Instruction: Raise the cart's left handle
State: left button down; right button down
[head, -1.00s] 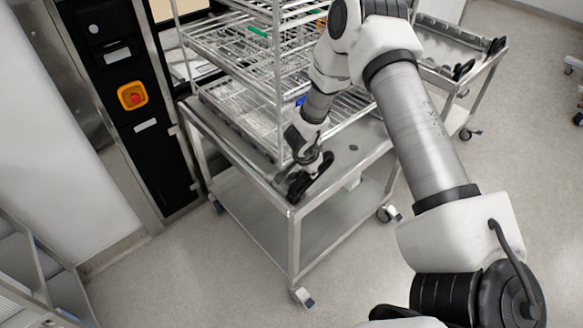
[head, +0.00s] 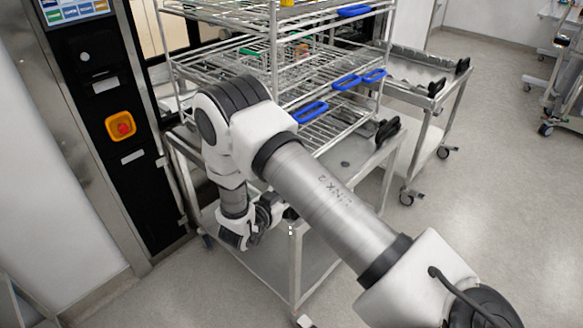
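The steel cart (head: 350,164) stands in front of the black machine panel with a tall wire rack on it. Its right black handle (head: 386,130) shows at the far end of its near edge. The cart's left handle is mostly hidden behind my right arm. A small dark piece at the cart's near corner (head: 289,213) may be part of it. My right gripper (head: 262,216) is beside that corner, low and left of it, pointing towards it. Its fingers are partly covered, so contact and opening cannot be told. My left gripper is out of view.
The wire rack (head: 275,60) has several blue handles, such as one (head: 310,111) close to my arm. A second cart (head: 430,95) with black handles stands behind on the right. An orange button box (head: 120,127) is on the panel.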

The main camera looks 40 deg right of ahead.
jog(key=shift+a+f+h+b, duration=0.45)
jog(key=shift+a+h+b, duration=0.35)
jog(key=shift+h+b, duration=0.1)
jog(key=c, duration=1)
grip_release()
jog(key=v, duration=0.7)
jog(key=shift+s+a, duration=0.2)
